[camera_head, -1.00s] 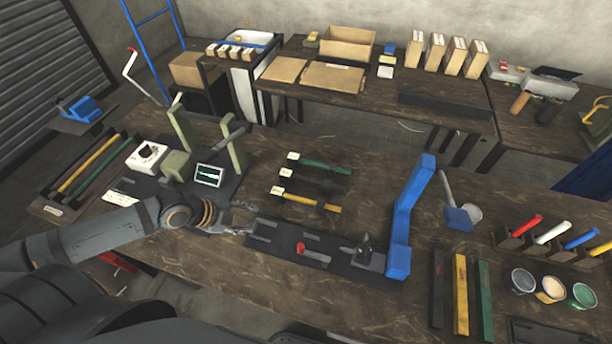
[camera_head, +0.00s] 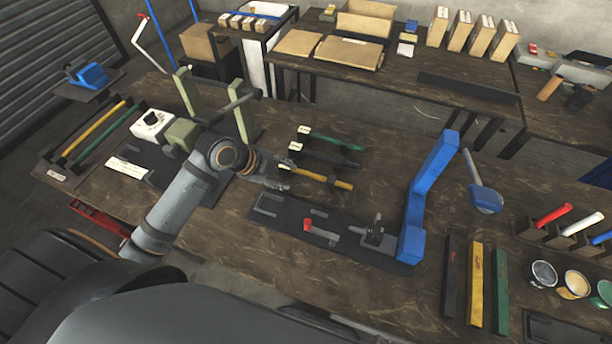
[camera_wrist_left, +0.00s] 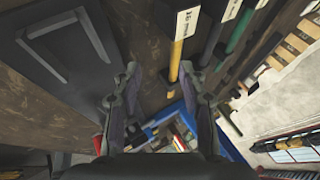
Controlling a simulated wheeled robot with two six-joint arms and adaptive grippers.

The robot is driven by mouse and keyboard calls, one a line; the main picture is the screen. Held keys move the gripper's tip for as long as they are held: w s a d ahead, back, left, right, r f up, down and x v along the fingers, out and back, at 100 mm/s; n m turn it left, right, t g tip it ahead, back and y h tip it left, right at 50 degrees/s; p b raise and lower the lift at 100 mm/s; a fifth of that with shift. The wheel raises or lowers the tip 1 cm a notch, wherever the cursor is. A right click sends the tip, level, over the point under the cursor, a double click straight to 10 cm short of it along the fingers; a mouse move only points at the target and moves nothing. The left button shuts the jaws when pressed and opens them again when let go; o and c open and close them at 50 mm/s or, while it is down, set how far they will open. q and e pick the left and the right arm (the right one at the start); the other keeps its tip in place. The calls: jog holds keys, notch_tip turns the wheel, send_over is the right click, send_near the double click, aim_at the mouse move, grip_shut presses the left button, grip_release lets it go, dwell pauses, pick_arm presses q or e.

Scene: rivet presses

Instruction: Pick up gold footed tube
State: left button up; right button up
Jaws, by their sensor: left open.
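The gold footed tube (camera_head: 316,177) lies on the bench, nearest of three parallel tubes, with a white label at its left end and a dark foot along it. In the left wrist view the gold tube (camera_wrist_left: 177,55) shows just beyond the fingertips, closer to the right finger. My left gripper (camera_head: 284,181) is open and empty at the tube's labelled left end; its open fingers also show in the left wrist view (camera_wrist_left: 161,78). I cannot tell whether a finger touches the tube. My right gripper is not in view.
A black tube (camera_head: 318,157) and a green tube (camera_head: 330,138) lie just behind. A dark fixture plate (camera_head: 285,212) with a red knob and a blue lever press (camera_head: 425,195) stand in front and to the right. A green press frame (camera_head: 244,122) stands behind my left wrist.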

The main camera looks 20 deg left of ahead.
aim_at(307, 174)
pick_arm(q)
jog(key=shift+w+d, duration=1.2)
jog(key=shift+w, duration=0.1)
jog(key=x, duration=0.5)
jog(key=shift+d+p, duration=0.1)
jog(key=shift+p, duration=0.2)
grip_shut()
